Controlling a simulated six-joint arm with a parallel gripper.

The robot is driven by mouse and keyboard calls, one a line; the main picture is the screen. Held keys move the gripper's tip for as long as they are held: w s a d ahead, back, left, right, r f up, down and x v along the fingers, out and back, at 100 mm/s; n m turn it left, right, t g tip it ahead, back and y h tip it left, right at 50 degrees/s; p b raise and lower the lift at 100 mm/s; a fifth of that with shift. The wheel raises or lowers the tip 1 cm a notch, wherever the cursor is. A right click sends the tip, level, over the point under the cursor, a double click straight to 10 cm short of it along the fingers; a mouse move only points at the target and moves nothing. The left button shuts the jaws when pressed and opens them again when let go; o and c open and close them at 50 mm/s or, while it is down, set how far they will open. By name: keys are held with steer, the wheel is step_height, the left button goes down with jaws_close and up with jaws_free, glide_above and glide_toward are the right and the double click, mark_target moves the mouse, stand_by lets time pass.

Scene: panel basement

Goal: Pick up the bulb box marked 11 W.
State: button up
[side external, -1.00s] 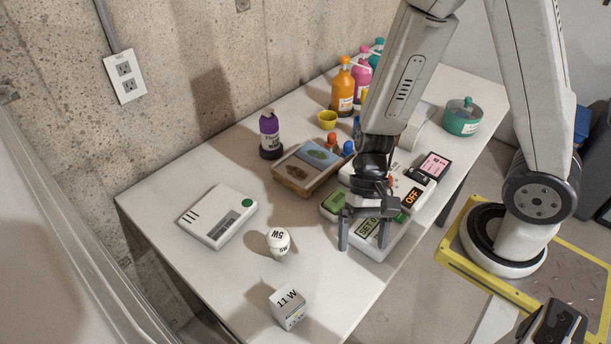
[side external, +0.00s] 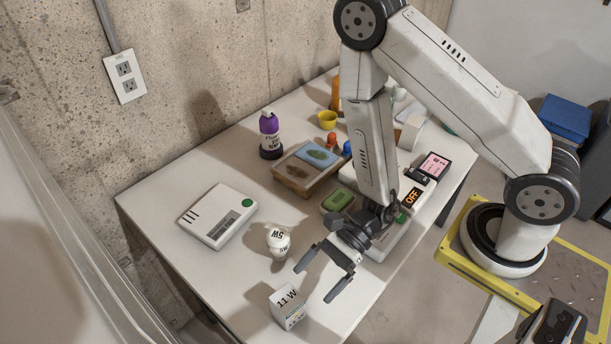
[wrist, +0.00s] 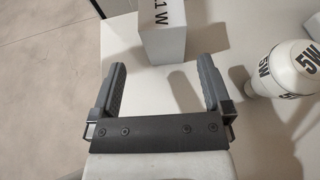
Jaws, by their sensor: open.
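The bulb box marked 11 W (side external: 288,307) is a small white box standing near the front edge of the table. In the wrist view the box (wrist: 163,35) shows at the top, just beyond my fingertips, with part of its marking cut off. My gripper (side external: 317,280) is open and empty, up and to the right of the box in the side view. In the wrist view my gripper (wrist: 160,75) has its two fingers spread wide with nothing between them. It is apart from the box.
A white bulb marked 5W (side external: 278,243) stands close to the box; it also shows in the wrist view (wrist: 290,68). A white scale-like device (side external: 218,216) lies farther left. A wooden tray (side external: 305,168), a purple bottle (side external: 269,135) and a yellow cup (side external: 327,119) stand farther back.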

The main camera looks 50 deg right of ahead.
mark_target(288, 307)
steer(key=shift+w+f, duration=0.1)
steer(key=shift+x, duration=1.25)
steer(key=shift+f+x, duration=0.1)
steer(key=shift+x, duration=1.2)
steer(key=shift+f+x, duration=0.15)
steer(key=shift+x, duration=1.15)
steer(key=shift+w+d, duration=0.1)
steer(key=shift+w, duration=0.1)
steer(key=shift+c, duration=0.2)
steer(key=c, duration=1.2)
steer(key=shift+r, duration=0.1)
steer(key=shift+r, duration=4.9)
